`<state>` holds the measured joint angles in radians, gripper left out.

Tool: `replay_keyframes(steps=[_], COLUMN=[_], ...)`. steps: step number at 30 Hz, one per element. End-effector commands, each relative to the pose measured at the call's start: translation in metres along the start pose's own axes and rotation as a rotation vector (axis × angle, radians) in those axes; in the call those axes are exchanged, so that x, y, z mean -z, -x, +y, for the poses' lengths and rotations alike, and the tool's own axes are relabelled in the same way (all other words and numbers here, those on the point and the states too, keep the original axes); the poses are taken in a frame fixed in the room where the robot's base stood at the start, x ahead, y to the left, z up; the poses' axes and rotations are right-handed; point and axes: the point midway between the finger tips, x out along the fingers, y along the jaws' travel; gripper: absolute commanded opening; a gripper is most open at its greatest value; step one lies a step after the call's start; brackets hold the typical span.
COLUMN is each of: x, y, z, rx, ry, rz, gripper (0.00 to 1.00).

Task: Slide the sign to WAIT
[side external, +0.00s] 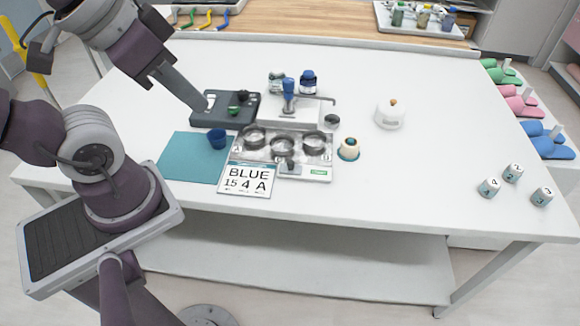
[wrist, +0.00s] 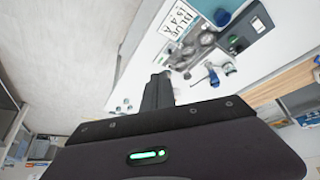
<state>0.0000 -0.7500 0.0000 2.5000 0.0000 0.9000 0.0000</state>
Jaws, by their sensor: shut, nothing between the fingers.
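A small green sign (side external: 319,172) shows at the front right corner of a clear tray (side external: 316,152). Its lettering is too small to read, and I cannot make out the word WAIT. A white strip runs along the tray's front beside the sign. My gripper (side external: 201,107) comes down from the upper left, shut and empty, its tip over the left edge of a dark tray (side external: 255,110). It is well to the left of the sign.
Three dark rings sit in the clear tray. A white card reading BLUE 15 4 A (side external: 248,180) lies before it. A blue cup (side external: 217,138) stands on a teal mat (side external: 178,165). A blue-topped dispenser (side external: 289,95) stands behind. The table's right half is mostly clear.

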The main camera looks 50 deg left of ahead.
Motion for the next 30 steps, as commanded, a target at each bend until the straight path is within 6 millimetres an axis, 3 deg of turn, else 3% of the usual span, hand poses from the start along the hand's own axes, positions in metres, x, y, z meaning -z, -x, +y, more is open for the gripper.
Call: replay_keyframes(steps=[1, 4, 6, 7, 11, 14, 18, 21, 30], x=[0.001, 0.013, 0.032, 0.042, 0.08, 0.095, 0.091, 0.084, 0.061], y=[0.0, -0.008, -0.024, -0.034, -0.097, -0.16, -0.238, -0.27, -0.316], z=[0.0, -0.001, -0.004, -0.005, -0.014, -0.022, -0.031, -0.035, -0.036], rx=[0.0, 0.005, 0.01, 0.013, 0.019, 0.017, 0.008, 0.002, 0.0], ry=[0.0, 0.0, 0.0, 0.0, -0.002, -0.002, -0.001, 0.0, 0.001], rz=[-0.001, -0.035, -0.087, -0.115, -0.242, -0.337, -0.438, -0.477, -0.496], gripper=[0.1, 0.29, 0.39, 0.39, 0.39, 0.39, 0.39, 0.39, 0.39])
